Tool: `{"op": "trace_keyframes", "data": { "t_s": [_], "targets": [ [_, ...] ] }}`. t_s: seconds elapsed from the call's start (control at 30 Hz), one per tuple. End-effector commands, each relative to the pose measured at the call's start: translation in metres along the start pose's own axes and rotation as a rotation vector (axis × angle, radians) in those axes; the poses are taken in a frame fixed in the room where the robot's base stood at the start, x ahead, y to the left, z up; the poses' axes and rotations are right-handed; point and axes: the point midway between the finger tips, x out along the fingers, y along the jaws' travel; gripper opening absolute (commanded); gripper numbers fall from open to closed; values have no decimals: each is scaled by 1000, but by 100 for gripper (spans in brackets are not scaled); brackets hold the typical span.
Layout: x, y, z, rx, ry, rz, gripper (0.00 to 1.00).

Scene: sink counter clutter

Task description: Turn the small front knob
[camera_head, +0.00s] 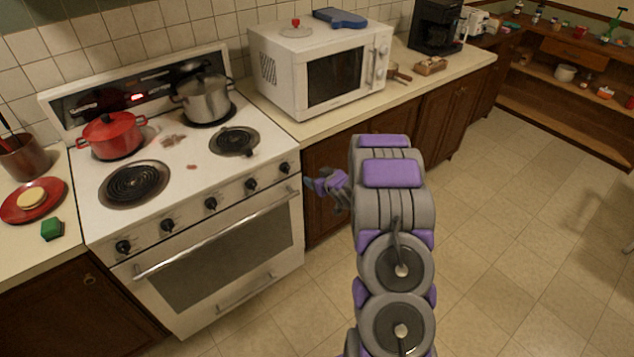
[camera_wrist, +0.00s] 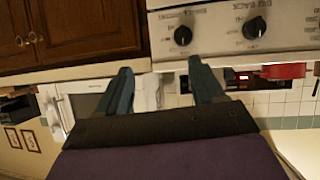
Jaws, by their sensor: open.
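The white stove (camera_head: 182,262) has a row of several small black knobs along its front panel. The rightmost front knob (camera_head: 285,167) is the closest to my gripper (camera_head: 309,184), which is just to its right in the head view. In the wrist view, which is upside down, the two nearest knobs (camera_wrist: 183,36) (camera_wrist: 254,27) show beyond the fingers. My gripper (camera_wrist: 165,72) is open there, with nothing between its fingers. The fingers look apart from the knobs. Which knob the task means is not clear from the frames.
On the stovetop stand a red pot (camera_head: 113,137) and a steel pot (camera_head: 204,98). A microwave (camera_head: 330,70) sits on the counter to the right. Brown cabinets (camera_head: 435,125) stand right of the stove. The tiled floor (camera_head: 500,200) is clear.

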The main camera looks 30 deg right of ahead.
Motion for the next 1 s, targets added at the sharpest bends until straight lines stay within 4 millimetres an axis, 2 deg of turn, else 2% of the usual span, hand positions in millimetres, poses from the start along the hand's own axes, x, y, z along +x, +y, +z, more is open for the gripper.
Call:
{"op": "trace_keyframes", "data": {
  "t_s": [0.1, 0.47, 1.0],
  "targets": [
    [-8, -2, -12, -16, -38, 25, 68],
    [-40, -12, -30, -38, -176, 95, 68],
    [-105, -40, -49, -42, -371, 172, 68]
  ]
}}
